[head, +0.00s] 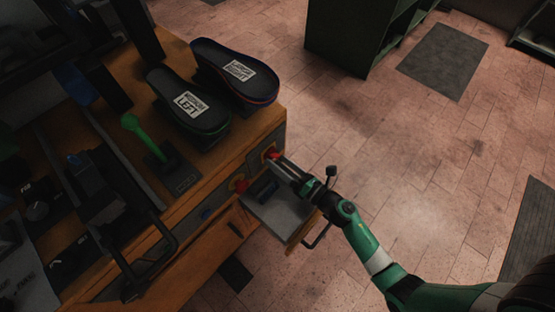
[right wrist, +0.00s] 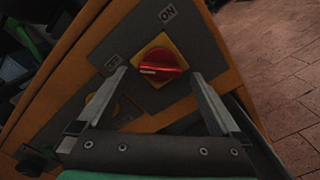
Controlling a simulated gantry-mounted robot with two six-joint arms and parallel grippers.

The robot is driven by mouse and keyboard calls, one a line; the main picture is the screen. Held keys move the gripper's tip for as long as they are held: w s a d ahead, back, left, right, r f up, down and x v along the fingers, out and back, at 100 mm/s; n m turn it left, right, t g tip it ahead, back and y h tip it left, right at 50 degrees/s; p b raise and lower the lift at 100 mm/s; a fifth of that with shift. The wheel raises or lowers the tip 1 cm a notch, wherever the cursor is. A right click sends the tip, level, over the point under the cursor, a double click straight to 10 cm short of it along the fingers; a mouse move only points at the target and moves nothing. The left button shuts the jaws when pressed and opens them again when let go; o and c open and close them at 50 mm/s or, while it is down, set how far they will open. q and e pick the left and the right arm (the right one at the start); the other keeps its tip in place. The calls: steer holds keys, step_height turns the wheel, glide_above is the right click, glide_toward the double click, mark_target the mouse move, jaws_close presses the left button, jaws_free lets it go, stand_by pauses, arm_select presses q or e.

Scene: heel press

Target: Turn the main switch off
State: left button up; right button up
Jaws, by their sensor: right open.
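The main switch (head: 271,153) is a red rotary knob on a yellow plate, set in the grey panel on the bench's end. In the right wrist view the red knob (right wrist: 160,66) lies roughly level, with a pale mark at its left end. An "ON" label (right wrist: 168,12) is above it; a smaller label (right wrist: 112,62) to its left is hard to read. My right gripper (head: 279,165) is open at the switch. Its fingers show left and right of the knob in the wrist view (right wrist: 158,75), with no clear contact. My left gripper is not in view.
A second yellow-plated control (right wrist: 101,103) is beside the switch, partly behind a finger. An open drawer (head: 290,213) juts out below the panel. Two insoles (head: 188,104) and a green-handled lever (head: 137,131) are on the bench (head: 250,122).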

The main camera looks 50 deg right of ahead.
steer(key=s+p, duration=0.1)
steer(key=s, duration=0.9)
steer(key=shift+s+p, duration=0.2)
steer(key=shift+p, duration=0.15)
